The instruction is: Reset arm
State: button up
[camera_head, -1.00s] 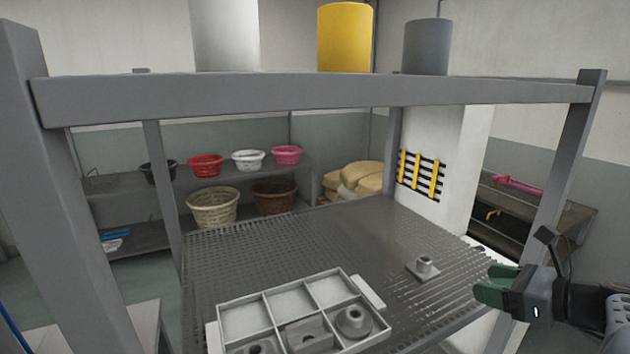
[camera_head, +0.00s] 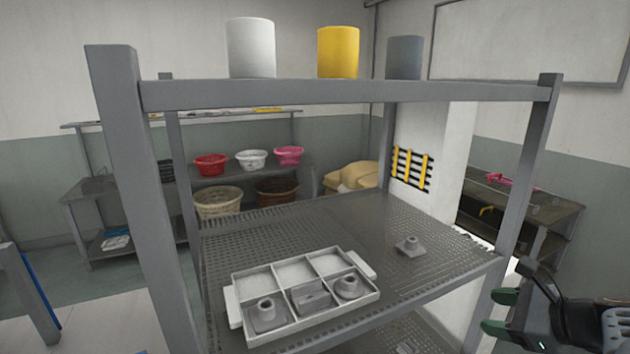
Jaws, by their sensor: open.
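My gripper (camera_head: 503,313) is at the lower right of the head view. Its green-tipped fingers point left and are spread apart, with nothing between them. It is in front of and to the right of the grey rack (camera_head: 340,95), clear of the shelf. A light grey divided tray (camera_head: 278,334) stands on the perforated shelf. Its front row holds grey metal parts, among them a left one (camera_head: 266,311), a middle one (camera_head: 311,296) and a right one (camera_head: 349,288). Another metal part (camera_head: 409,247) stands alone on the shelf near its right side.
White (camera_head: 251,48), yellow (camera_head: 338,52) and grey (camera_head: 404,58) cylinders stand on the rack's top. Rack posts rise at left and right (camera_head: 530,165). A lower shelf shows beneath. Behind are bowls, baskets and sacks (camera_head: 352,176). A side table (camera_head: 525,210) stands at right.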

jog(key=s+a+f+n+g+h, duration=0.4)
jog(key=a+f+n+g, duration=0.3)
jog(key=n, duration=0.5)
jog(key=s+a+f+n+t+h, duration=0.1)
jog(key=a+n+h, duration=0.1)
jog(key=a+n, duration=0.7)
jog(key=n, duration=0.3)
jog(key=shift+s+a+t, duration=0.3)
jog(key=shift+a+t, duration=0.05)
jog(key=shift+t, duration=0.05)
